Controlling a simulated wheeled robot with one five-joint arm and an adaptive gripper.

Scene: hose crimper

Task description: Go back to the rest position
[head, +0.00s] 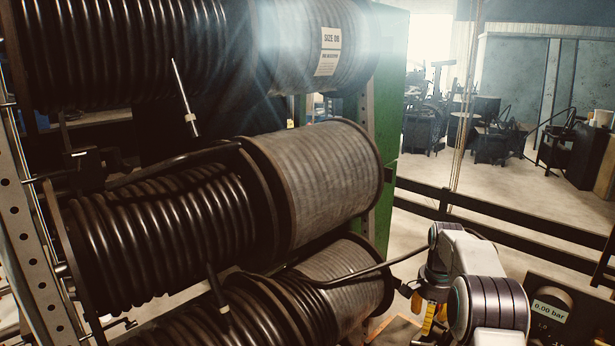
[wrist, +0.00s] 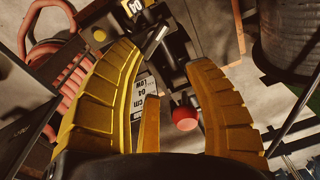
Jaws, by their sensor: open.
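My gripper (wrist: 172,85) shows large in the wrist view, with its yellow ribbed fingers spread apart and nothing held between them. In the head view my white and grey arm is at the lower right, and the yellow gripper (head: 428,318) hangs below it, partly hidden by the arm. Beyond the fingers in the wrist view are a dark machine part with a red ball knob (wrist: 185,118) and a white label (wrist: 146,98). The knob appears between the fingers in the picture; I cannot tell its distance from them.
Black hose reels (head: 165,235) and grey hose reels (head: 315,180) fill a rack at left. A hose end reaches toward my arm. A panel reading 0.00 bar (head: 550,310) is at lower right. Dark railings (head: 480,228) cross behind. A coiled red hose (wrist: 55,55) lies left in the wrist view.

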